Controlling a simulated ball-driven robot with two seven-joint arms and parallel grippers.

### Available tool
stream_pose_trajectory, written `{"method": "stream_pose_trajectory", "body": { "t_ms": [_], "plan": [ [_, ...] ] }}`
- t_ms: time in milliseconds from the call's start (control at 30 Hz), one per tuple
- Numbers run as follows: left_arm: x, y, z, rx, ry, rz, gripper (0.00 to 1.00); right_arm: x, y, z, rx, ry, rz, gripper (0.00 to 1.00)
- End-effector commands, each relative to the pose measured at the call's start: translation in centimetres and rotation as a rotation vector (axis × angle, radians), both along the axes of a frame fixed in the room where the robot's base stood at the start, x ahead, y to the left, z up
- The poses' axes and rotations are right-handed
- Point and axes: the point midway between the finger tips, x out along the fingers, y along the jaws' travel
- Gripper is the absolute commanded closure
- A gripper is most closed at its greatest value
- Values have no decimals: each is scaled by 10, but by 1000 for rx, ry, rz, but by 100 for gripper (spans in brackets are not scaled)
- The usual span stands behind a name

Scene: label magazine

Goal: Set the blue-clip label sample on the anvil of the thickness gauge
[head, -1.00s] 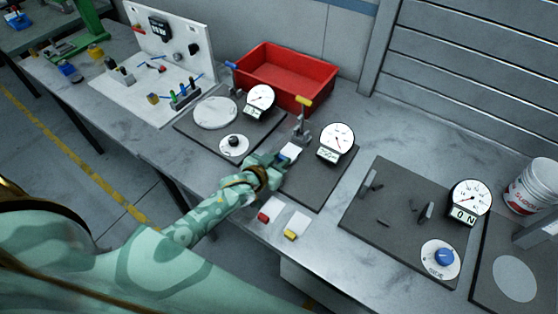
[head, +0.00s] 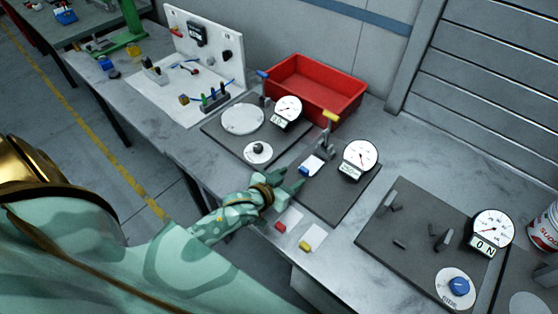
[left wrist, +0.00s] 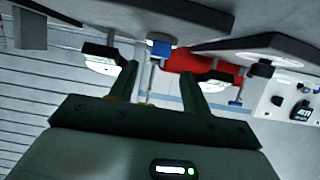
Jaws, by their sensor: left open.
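The blue-clip label sample (head: 313,163) is a white piece with a blue clip (head: 304,170) on its near end. It lies at the foot of the thickness gauge stand (head: 324,141), under the yellow-tipped lever (head: 331,116). The anvil is hidden beneath it, so its exact seating is unclear. My left gripper (head: 288,186) is open and empty, just in front of the clip and apart from it. In the left wrist view the blue clip (left wrist: 160,49) shows beyond the gap between the two fingers (left wrist: 160,85). My right gripper is not in view.
The gauge's dial (head: 360,155) stands to the right of the sample. Red-clip (head: 279,227) and yellow-clip (head: 306,246) samples lie near the table's front edge. A red bin (head: 350,98) stands behind. Other gauge plates lie left (head: 215,128) and right (head: 378,238).

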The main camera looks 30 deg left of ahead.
Motion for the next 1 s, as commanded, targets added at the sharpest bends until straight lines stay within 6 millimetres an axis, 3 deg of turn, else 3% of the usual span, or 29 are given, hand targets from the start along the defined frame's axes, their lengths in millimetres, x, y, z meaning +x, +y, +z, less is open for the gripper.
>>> {"method": "stream_pose_trajectory", "body": {
  "t_ms": [133,333,1000],
  "plan": [
    [-31,4,14,0,1,0,52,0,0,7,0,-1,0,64],
    [-52,7,22,0,0,0,52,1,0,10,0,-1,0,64],
    [-55,8,23,0,-1,0,52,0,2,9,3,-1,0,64]
  ]
}}
